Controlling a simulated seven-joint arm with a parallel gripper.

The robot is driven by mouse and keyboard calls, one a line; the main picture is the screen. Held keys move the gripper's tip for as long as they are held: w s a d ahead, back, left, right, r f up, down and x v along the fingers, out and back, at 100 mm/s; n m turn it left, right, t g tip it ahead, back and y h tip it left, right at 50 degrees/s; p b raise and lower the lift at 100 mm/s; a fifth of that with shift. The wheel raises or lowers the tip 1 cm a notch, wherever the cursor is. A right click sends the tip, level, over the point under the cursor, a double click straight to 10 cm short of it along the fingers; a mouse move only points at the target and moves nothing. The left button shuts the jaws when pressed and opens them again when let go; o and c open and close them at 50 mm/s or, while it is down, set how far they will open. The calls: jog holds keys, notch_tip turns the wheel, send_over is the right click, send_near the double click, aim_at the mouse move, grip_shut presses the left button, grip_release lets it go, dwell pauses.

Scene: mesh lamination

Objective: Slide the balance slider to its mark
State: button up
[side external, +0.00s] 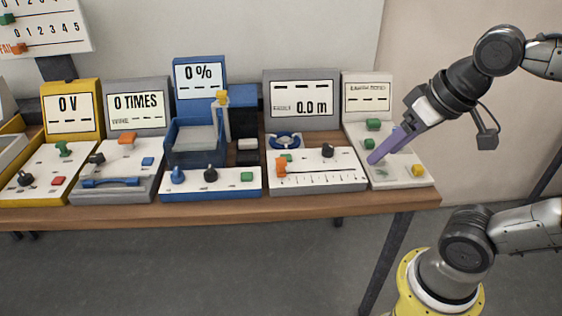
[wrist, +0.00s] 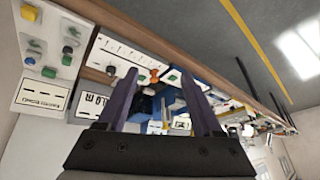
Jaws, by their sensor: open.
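An orange slider knob (side external: 282,167) stands near the left end of a tick-marked scale (side external: 322,180) on the white panel below the "0.0 m" display. No label reading "balance" is legible, so I cannot tell whether this is the balance slider. In the wrist view the orange knob (wrist: 154,76) appears between my two purple fingers, farther off. My gripper (side external: 374,160) is open and empty, pointing down-left over the rightmost panel, right of that scale. The wrist view shows the gap between the fingers (wrist: 160,72). I cannot tell whether a fingertip touches the panel.
The rightmost panel (side external: 400,183) has green buttons (side external: 373,124) and a yellow knob (side external: 417,170) close to my fingers. Leftward stand a blue "0 %" station (side external: 200,65), a grey "0 TIMES" station (side external: 135,90) and a yellow "0 V" station (side external: 70,92). The wooden table's front edge (side external: 408,197) is clear.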

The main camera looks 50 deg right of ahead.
jog(key=w+r+m+g, duration=0.1)
jog(key=w+r+m, duration=0.2)
jog(key=w+r, duration=0.3)
jog(key=m+g, duration=0.4)
send_over(281, 160)
notch_tip(281, 160, down, 11)
jog(key=shift+g, duration=0.3)
notch_tip(281, 160, down, 15)
jog(key=shift+r, duration=0.1)
grip_shut()
jog(key=shift+r, duration=0.1)
